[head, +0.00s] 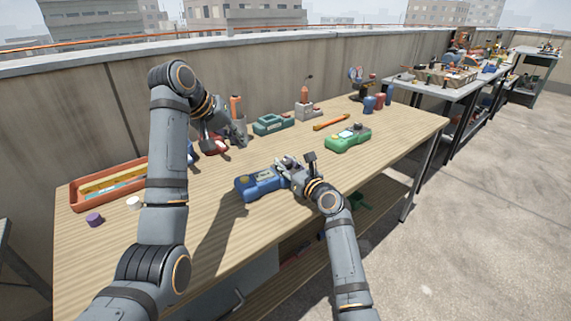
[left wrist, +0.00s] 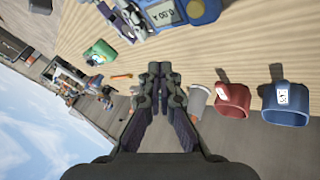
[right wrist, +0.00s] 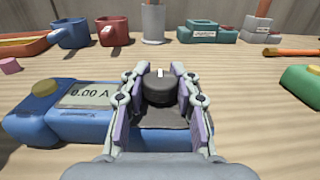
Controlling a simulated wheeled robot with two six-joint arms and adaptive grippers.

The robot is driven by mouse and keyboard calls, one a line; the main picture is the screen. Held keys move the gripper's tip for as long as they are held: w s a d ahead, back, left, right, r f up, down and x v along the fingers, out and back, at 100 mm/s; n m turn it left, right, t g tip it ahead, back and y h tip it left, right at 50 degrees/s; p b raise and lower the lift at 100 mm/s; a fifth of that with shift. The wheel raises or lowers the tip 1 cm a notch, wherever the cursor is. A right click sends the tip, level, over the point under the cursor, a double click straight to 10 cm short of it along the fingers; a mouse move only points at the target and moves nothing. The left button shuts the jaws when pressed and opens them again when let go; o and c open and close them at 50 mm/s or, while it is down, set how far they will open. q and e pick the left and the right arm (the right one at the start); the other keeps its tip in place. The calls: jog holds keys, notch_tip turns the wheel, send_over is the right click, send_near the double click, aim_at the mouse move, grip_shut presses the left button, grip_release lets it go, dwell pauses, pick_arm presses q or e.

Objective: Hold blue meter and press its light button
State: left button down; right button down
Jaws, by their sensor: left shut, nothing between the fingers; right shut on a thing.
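The blue meter (head: 258,184) lies on the wooden bench. In the right wrist view the meter (right wrist: 85,127) shows a display (right wrist: 95,94) reading 0.00 A, a yellow round button (right wrist: 44,88) at its left end and a black dial (right wrist: 160,90). My right gripper (head: 287,168) is shut on the meter's right part, with its fingers (right wrist: 164,78) on either side of the dial. My left gripper (head: 240,137) is shut and empty, above the bench behind the meter. In the left wrist view its fingertips (left wrist: 160,68) are together, apart from the meter (left wrist: 195,12).
A red mug (left wrist: 230,101) and blue mug (left wrist: 285,104) stand near my left gripper. A red tray (head: 75,196) is at left. The front bench is mostly clear.

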pick_arm(q)
send_near(251, 177)
jog(key=shift+w+x, duration=0.2)
jog(key=shift+x, duration=2.15)
pick_arm(e)
jog(key=shift+f, duration=0.2)
pick_arm(q)
jog(key=shift+r, duration=0.15)
jog(key=shift+f, duration=0.4)
jog(key=shift+r, duration=0.4)
jog(key=shift+r, duration=3.05)
